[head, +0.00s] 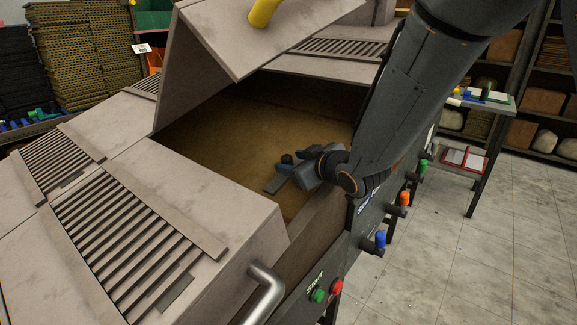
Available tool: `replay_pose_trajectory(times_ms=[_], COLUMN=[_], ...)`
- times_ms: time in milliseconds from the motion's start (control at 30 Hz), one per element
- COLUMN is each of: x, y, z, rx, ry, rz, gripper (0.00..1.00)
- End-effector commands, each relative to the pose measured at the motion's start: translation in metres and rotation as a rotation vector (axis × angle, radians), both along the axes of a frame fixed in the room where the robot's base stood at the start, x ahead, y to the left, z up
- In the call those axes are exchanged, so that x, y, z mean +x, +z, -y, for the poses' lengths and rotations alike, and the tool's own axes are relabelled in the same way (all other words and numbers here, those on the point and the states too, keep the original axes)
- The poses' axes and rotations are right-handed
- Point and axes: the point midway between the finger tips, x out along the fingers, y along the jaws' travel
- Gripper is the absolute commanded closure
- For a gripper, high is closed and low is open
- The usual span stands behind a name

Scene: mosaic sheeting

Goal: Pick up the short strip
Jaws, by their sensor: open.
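My gripper (286,164) reaches in over the right-hand wall, low above that floor. Its fingers are apart and their tips are close to the strip. I cannot tell whether they touch it. Part of the strip's right end may be hidden by the gripper.
A raised lid panel (215,40) with a yellow handle (262,12) stands above the opening. Slatted covers (130,245) lie at the left front. A metal handle (265,290) and coloured knobs line the right side. Tiled floor (450,260) is clear at right.

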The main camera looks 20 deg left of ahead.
Motion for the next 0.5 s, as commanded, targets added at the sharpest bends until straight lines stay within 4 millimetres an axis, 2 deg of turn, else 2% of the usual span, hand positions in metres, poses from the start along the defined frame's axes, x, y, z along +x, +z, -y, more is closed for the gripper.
replay_pose_trajectory(times_ms=[133,400,500], x=[0.0067,0.0081,0.0080], y=[-0.0040,-0.0048,-0.0048], z=[-0.0064,-0.0073,-0.0072], rx=[0.000,0.000,0.000], ry=[0.000,-0.001,-0.001], rz=[0.000,0.000,0.000], gripper=[0.54,0.54,0.71])
